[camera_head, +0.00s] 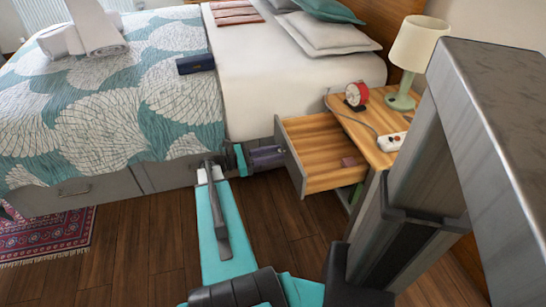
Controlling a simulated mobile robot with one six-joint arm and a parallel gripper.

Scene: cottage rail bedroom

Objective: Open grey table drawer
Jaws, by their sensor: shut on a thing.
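The bedside table (362,132) stands to the right of the bed with a wooden top. Its drawer (312,132) is pulled out to the left, and much of its wooden inside shows. The drawer's grey front panel (293,170) faces left. My gripper (280,157) reaches in from the left against the front panel and is shut on the drawer's handle. The handle and fingertips are too small and covered to see clearly.
A red alarm clock (356,95), a cream lamp (410,60) and a white power strip (391,142) with a cable are on the table. The bed (280,65) is close behind my gripper. Wooden floor (275,210) is bare before the drawer.

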